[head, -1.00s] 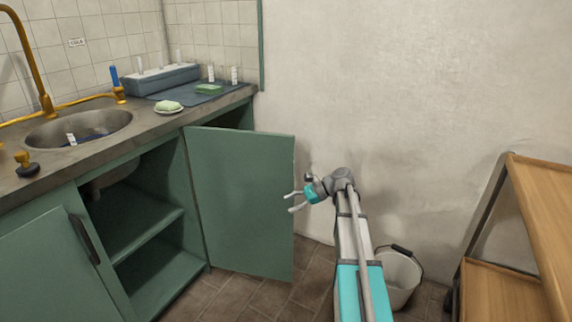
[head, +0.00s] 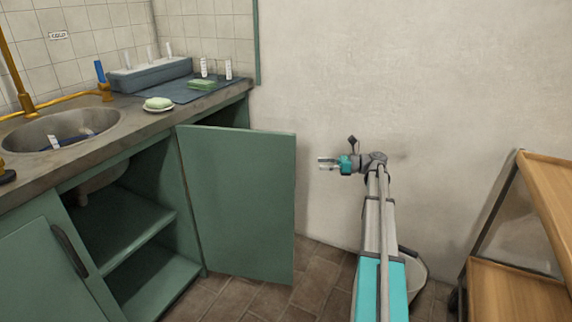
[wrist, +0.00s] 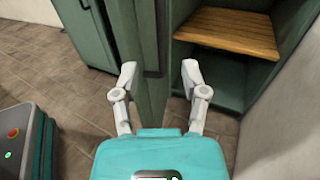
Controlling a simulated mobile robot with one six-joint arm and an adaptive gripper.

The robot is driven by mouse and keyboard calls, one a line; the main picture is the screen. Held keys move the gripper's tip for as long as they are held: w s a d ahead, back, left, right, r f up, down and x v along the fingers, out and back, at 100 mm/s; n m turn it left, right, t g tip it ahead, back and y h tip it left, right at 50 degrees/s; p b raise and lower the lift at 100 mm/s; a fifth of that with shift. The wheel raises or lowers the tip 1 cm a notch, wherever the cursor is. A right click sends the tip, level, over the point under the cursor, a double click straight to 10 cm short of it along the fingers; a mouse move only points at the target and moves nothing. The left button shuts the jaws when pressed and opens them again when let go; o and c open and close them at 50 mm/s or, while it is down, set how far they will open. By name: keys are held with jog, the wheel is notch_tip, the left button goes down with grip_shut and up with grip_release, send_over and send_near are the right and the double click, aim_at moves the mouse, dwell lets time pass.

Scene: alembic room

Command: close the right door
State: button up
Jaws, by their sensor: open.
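The right door (head: 240,205) is a plain green panel. It stands swung out from the sink cabinet, with its free edge toward the right. My gripper (head: 327,164) is to the right of that free edge in the head view, with its fingers pointing left. In the wrist view my gripper (wrist: 159,73) is open and empty, fingers spread. The door (wrist: 125,40) shows there nearly edge-on, ahead of and partly between the fingers in the picture. I see no clear contact. The open right compartment with a wooden shelf (wrist: 228,32) lies to the right of the door.
The counter (head: 130,130) holds a sink (head: 62,128), a green soap on a dish (head: 158,104) and a rack (head: 150,75). The left door (head: 45,265) has a dark handle. A wooden shelf unit (head: 510,290) is at right.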

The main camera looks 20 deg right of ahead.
aim_at(285, 164)
jog(key=shift+x, duration=6.8)
jog(key=shift+c, duration=0.2)
grip_shut()
